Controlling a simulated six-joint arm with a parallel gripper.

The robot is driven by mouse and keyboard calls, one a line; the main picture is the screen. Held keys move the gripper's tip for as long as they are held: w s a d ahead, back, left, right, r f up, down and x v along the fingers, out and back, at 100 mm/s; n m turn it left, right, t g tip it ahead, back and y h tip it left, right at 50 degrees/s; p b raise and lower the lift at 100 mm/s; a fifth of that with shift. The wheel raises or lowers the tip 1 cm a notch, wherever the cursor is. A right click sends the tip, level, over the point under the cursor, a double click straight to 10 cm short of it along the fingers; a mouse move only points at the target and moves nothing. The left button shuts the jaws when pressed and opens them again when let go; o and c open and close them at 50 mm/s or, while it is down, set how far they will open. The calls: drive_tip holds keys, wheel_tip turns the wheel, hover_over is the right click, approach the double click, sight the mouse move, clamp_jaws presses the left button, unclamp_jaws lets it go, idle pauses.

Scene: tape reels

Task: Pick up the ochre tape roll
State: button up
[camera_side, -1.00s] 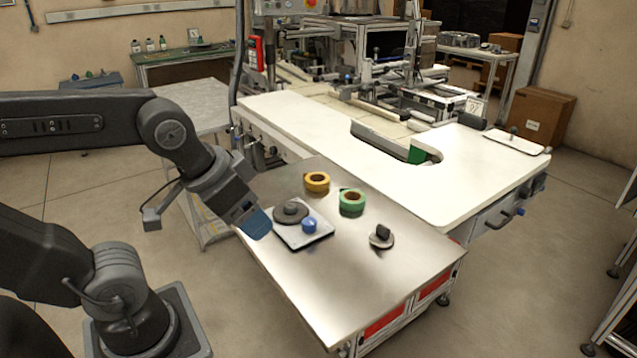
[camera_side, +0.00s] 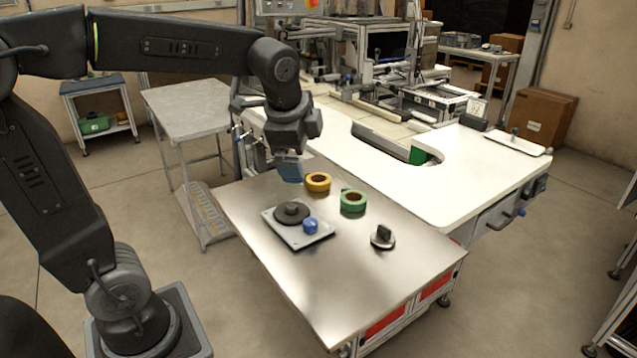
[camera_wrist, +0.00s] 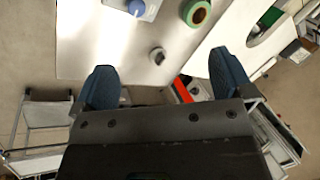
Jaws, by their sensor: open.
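The ochre tape roll (camera_side: 318,182) lies flat on the metal table in the side view. My gripper (camera_side: 290,172) is just left of it in that view, its blue fingers pointing down. The fingers look close to the roll, but I cannot tell the exact gap or height. In the wrist view, my gripper (camera_wrist: 165,80) has its two fingers wide apart with nothing held between them. The ochre roll does not show in the wrist view.
A green tape roll (camera_side: 353,201) lies right of the ochre one. A plate (camera_side: 290,236) holds a dark disc (camera_side: 292,212) and a blue knob (camera_side: 310,226). The table front (camera_side: 350,290) is clear.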

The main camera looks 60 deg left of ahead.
drive_tip(key=w+a+f+m+g, duration=0.1)
drive_tip(key=w+a+m, duration=0.4)
drive_tip(key=w, duration=0.2)
drive_tip(key=m+g+y, duration=0.2)
drive_tip(key=m, duration=0.4)
approach(319, 177)
drive_tip(key=f, duration=0.3)
drive_tip(key=shift+s+d, duration=0.15)
drive_tip(key=shift+s, duration=0.25)
drive_tip(key=shift+x, duration=2.7)
drive_tip(key=shift+s+d, duration=0.15)
drive_tip(key=c, duration=1)
drive_tip(key=shift+r, duration=0.1)
